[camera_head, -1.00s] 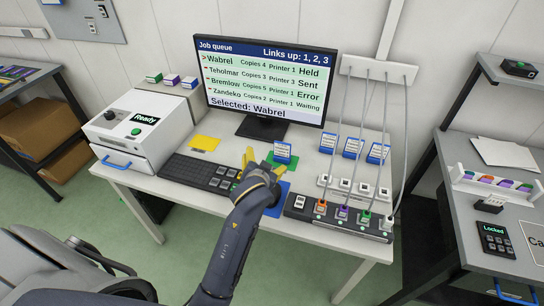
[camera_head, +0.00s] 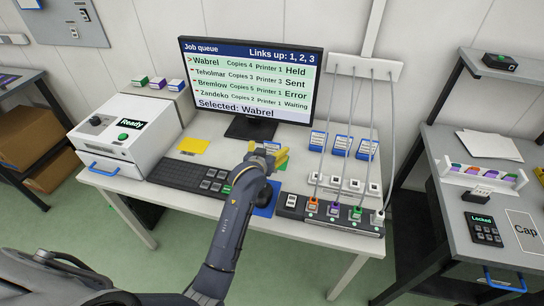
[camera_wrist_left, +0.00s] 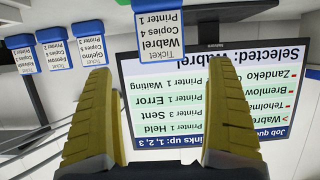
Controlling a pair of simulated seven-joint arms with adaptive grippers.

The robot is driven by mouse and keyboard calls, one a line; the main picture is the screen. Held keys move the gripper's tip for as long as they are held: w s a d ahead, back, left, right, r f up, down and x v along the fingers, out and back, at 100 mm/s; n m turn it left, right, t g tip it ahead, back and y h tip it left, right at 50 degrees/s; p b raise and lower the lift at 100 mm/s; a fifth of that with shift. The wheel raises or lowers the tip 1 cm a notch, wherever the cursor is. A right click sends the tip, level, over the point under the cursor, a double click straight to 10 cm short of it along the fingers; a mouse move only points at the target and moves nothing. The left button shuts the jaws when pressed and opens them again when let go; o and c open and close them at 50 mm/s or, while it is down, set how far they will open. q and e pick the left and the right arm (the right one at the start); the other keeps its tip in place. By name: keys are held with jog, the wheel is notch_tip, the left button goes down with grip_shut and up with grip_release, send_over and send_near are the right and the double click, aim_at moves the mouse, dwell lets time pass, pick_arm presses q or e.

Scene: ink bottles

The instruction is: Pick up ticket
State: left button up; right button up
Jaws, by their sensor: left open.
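The ticket, a small white card with a blue edge reading "Wabrel, Copies 4, Printer 1" (camera_wrist_left: 158,40), appears upside down at the top of the left wrist view. It lies just past the fingertips and between their lines, apart from both yellow fingers. In the head view the ticket (camera_head: 272,146) is mostly hidden behind my left gripper (camera_head: 268,154), in front of the monitor. My left gripper is open and empty; its spread fingers also show in the left wrist view (camera_wrist_left: 158,78). My right gripper is not in view.
Three similar tickets (camera_head: 342,145) stand to the right, near hanging cables and a row of plugs (camera_head: 345,184). The monitor (camera_head: 250,80) stands behind the gripper. A keyboard (camera_head: 190,178) and a printer (camera_head: 125,135) are to the left. A blue pad (camera_head: 268,207) lies near my wrist.

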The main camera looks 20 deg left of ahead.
aim_at(272, 143)
pick_arm(q)
jog(key=shift+x, duration=3.45)
jog(key=shift+a+r, duration=0.1)
jog(key=shift+a, duration=0.05)
jog(key=c, duration=1.7)
jog(key=shift+r, duration=0.15)
